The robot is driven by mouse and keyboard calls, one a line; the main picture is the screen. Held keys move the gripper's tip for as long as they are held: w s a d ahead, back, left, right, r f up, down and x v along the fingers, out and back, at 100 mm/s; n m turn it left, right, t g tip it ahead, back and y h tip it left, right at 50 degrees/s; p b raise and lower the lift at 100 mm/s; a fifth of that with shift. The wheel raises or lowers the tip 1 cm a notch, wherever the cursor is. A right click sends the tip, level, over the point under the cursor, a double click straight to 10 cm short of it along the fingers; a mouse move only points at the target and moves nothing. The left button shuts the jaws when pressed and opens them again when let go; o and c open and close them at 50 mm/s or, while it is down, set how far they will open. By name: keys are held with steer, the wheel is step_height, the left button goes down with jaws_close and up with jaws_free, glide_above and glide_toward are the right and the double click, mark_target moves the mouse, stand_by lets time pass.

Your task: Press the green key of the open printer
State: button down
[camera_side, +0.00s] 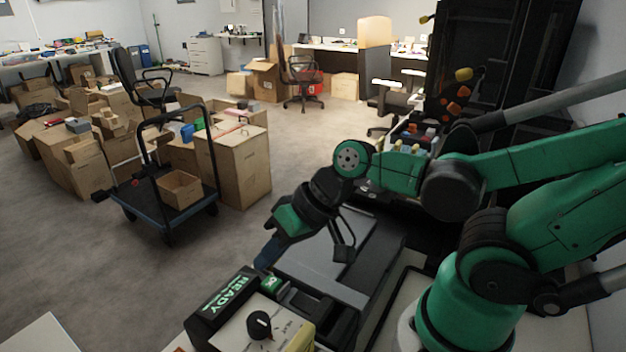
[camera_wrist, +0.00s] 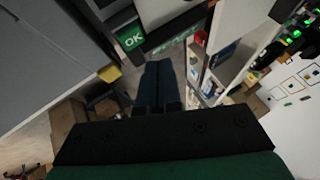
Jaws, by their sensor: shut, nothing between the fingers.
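The open printer (camera_side: 335,262) is a dark grey machine at the lower middle of the side view. Its green key (camera_side: 270,281) sits beside the black READY display (camera_side: 228,294). In the wrist view the green key (camera_wrist: 131,39) reads "OK" and lies up and left of my fingertips. My gripper (camera_side: 263,267) points down, with its blue fingertips close to the key and display. The wrist view shows my gripper (camera_wrist: 165,64) with its two fingers together and nothing between them. Contact with the key cannot be made out.
A cream panel with a black knob (camera_side: 258,324) is in front of the display. A yellow piece (camera_wrist: 109,73) shows near the grey panel in the wrist view. Open floor lies between cart and printer.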

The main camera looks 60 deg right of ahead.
mark_target(272, 285)
steer(key=shift+f, duration=0.8)
stand_by(1.5)
steer(key=shift+f, duration=0.45)
